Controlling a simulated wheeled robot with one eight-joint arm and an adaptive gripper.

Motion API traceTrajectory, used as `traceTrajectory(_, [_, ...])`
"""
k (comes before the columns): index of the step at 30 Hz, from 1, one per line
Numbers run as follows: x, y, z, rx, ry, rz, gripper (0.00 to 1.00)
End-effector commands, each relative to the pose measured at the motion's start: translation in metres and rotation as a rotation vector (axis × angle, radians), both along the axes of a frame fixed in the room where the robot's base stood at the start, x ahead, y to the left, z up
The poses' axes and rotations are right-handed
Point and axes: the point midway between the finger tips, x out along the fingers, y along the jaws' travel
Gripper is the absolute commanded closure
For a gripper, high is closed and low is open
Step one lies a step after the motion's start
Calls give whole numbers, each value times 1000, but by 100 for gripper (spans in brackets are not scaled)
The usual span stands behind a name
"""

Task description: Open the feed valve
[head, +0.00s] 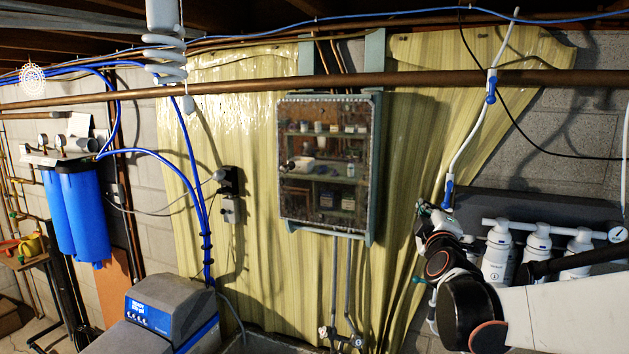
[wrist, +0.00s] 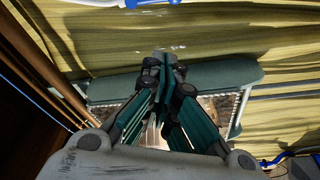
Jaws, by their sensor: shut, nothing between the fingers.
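A white pipe runs down the right of the head view with a blue-handled valve (head: 491,90) near the brown pipe and a second blue fitting (head: 448,195) lower down. I cannot tell which is the feed valve. The wrist view shows part of a white pipe with a blue piece (wrist: 138,3) at its top edge. My gripper (wrist: 165,70) is shut and empty, its teal fingers together in front of the grey-green cabinet frame. The blue piece lies beyond the fingertips, apart from them.
A glass-fronted cabinet (head: 328,165) hangs on the yellow sheeting. White filter canisters (head: 497,252) stand behind my arm. A brown pipe (head: 240,86) crosses the wall. Blue filter housings (head: 80,210) and a blue-grey softener unit (head: 170,305) are at left.

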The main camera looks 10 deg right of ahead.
Motion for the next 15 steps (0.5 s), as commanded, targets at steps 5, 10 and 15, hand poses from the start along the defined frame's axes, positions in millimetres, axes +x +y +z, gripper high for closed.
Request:
traceTrajectory(5, [37, -15, 3, 0, 0, -1, 100])
traceTrajectory(10, [61, -25, 6, -1, 0, -1, 100])
traceTrajectory(15, [60, -35, 1, -1, -1, -1, 100])
